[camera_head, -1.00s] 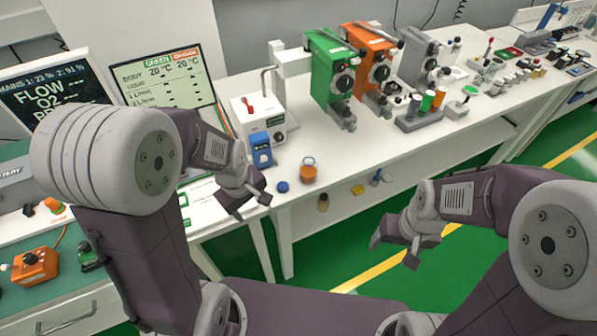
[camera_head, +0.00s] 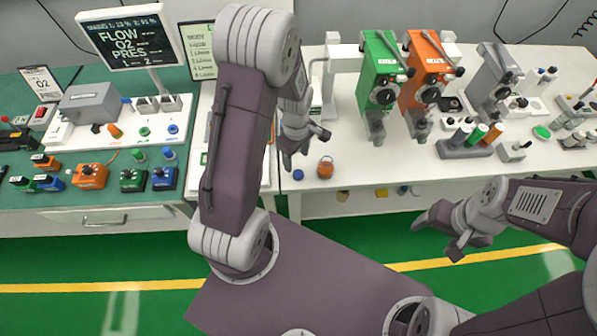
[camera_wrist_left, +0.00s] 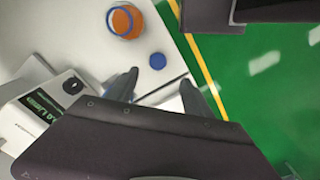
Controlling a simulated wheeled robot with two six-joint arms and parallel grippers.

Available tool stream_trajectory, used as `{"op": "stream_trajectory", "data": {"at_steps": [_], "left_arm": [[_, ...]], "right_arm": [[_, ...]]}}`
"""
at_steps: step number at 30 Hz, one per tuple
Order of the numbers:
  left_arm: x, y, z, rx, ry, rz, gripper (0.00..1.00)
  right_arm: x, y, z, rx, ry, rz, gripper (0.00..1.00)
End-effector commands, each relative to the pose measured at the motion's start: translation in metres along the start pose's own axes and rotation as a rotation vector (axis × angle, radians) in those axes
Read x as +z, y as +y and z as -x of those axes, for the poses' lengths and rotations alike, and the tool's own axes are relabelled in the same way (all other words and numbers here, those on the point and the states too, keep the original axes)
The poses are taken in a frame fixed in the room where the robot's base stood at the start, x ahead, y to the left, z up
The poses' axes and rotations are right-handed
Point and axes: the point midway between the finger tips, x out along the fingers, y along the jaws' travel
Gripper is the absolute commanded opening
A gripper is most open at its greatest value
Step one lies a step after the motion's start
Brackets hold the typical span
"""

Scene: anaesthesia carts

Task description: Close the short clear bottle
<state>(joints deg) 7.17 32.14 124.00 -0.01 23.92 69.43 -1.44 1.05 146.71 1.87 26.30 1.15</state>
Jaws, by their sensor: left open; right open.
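A short clear bottle (camera_head: 325,168) with orange contents stands near the front edge of the white table. A blue cap (camera_head: 298,175) lies on the table just left of it, apart from it. In the left wrist view the bottle (camera_wrist_left: 125,22) is at the top and the cap (camera_wrist_left: 157,61) is below and right of it. My left gripper (camera_head: 304,149) is open and empty, close to the cap and bottle. In the left wrist view its fingertips (camera_wrist_left: 158,79) are spread, with the cap just beyond them. My right gripper (camera_head: 437,240) is open and empty, in front of the table over the green floor.
Green (camera_head: 380,75) and orange (camera_head: 425,75) vaporizer units stand behind the bottle. A monitor (camera_head: 130,40) and small coloured connectors stand on the green-topped cart at left. Some white tabletop right of the bottle is clear.

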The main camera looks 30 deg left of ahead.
Motion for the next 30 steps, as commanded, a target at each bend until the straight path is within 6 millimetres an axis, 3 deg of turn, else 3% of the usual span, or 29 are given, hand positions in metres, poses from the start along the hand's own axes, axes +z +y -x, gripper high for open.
{"op": "stream_trajectory", "data": {"at_steps": [4,12,23,30], "left_arm": [[0.0,0.0,-0.004,-0.001,0.0,-0.001,0.59],[0.0,0.0,-0.037,-0.002,-0.001,-0.001,0.59],[0.001,0.001,-0.043,-0.001,0.0,-0.002,0.59],[0.001,0.002,-0.081,-0.003,-0.001,-0.002,0.59]], "right_arm": [[0.0,0.0,0.0,0.0,0.0,0.0,0.74],[-0.001,0.0,0.004,0.0,0.0,0.0,0.74],[-0.001,0.0,0.006,0.0,0.0,0.0,0.74],[-0.002,0.0,0.013,0.0,0.0,0.0,0.74]]}}
